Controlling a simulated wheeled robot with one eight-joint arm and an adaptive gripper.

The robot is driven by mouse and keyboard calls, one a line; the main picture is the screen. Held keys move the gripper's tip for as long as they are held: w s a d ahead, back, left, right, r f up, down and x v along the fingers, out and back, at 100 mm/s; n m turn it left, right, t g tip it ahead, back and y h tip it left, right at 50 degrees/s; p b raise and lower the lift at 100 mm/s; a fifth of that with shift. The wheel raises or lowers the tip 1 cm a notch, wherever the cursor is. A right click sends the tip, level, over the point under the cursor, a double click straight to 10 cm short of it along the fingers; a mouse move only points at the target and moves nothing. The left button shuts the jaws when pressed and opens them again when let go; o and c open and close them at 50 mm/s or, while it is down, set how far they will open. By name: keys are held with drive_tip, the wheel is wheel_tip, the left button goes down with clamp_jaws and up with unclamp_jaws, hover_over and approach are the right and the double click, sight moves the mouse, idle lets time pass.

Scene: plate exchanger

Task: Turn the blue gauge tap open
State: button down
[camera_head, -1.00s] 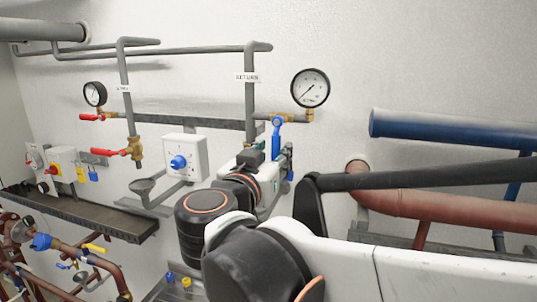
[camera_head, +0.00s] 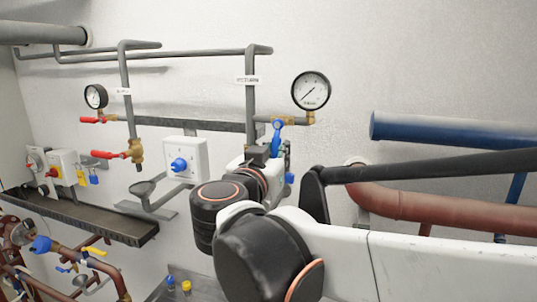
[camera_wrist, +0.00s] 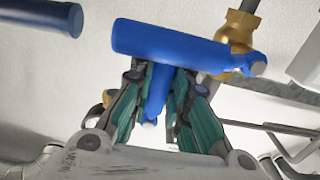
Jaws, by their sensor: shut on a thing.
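The blue gauge tap (camera_head: 276,138) hangs below the brass fitting of the right-hand gauge (camera_head: 311,90). Its lever points down, slightly tilted. In the wrist view the blue tap (camera_wrist: 170,44) shows as a thick bar across the top, with its right end by a brass fitting (camera_wrist: 236,28). A narrower blue part runs down from the bar between the green-padded fingers of my gripper (camera_wrist: 160,92). My gripper is shut on it. In the head view my gripper (camera_head: 283,164) is at the lever's lower end, partly hidden by my arm.
A blue pipe (camera_head: 450,130) and a red-brown pipe (camera_head: 450,208) lie to the right. A white box with a blue knob (camera_head: 180,165) is left of my wrist. A second gauge (camera_head: 96,96) with red-handled valves is farther left. Bare wall surrounds the right gauge.

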drive_tip(key=shift+d, duration=0.1)
drive_tip(key=shift+s+d+r+n+p, duration=0.3)
drive_tip(key=shift+d+r+n, duration=0.7)
drive_tip(key=shift+n, duration=2)
drive_tip(key=shift+s+d+r+n+p, duration=0.1)
drive_tip(key=shift+s+d+r+n, duration=0.6)
drive_tip(key=shift+n, duration=2.3)
drive_tip(key=shift+s+d+r+n+p, duration=0.15)
drive_tip(key=shift+d+r+n, duration=1.1)
drive_tip(key=shift+n, duration=1.75)
drive_tip(key=shift+w+a+r, duration=0.1)
drive_tip(key=shift+a+r, duration=0.05)
drive_tip(key=shift+a, duration=0.05)
drive_tip(key=c, duration=1.5)
unclamp_jaws()
